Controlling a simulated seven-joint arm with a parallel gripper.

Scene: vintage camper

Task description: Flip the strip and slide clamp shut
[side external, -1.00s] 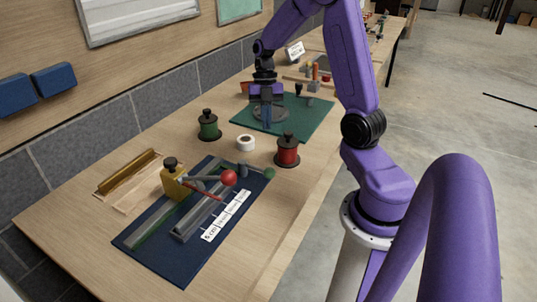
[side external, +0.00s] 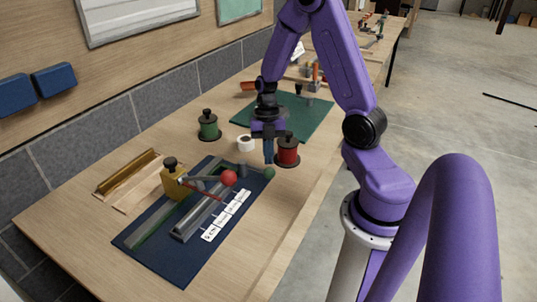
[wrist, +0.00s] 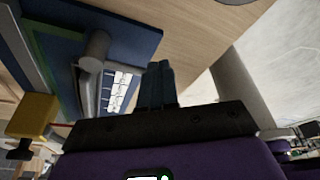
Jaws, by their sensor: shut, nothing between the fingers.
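The clamp fixture lies on a dark blue board (side external: 188,262) at the near left of the bench in the side external view. It has grey rails (side external: 195,219), a yellow block with a black knob (side external: 173,181), and a thin red rod with a red ball (side external: 228,178). The strip cannot be told for certain among these parts. My gripper (side external: 268,158) is shut and empty, pointing down above that far corner, beside the red spool. In the wrist view its closed fingers (wrist: 158,84) point toward the blue board (wrist: 140,38).
A red spool (side external: 288,152) stands just right of my gripper, and a white roll (side external: 246,143) and green spool (side external: 208,126) stand to its left. A green mat (side external: 305,121) lies behind. A wooden tray (side external: 115,190) is left of the board. Bench right of the board is clear.

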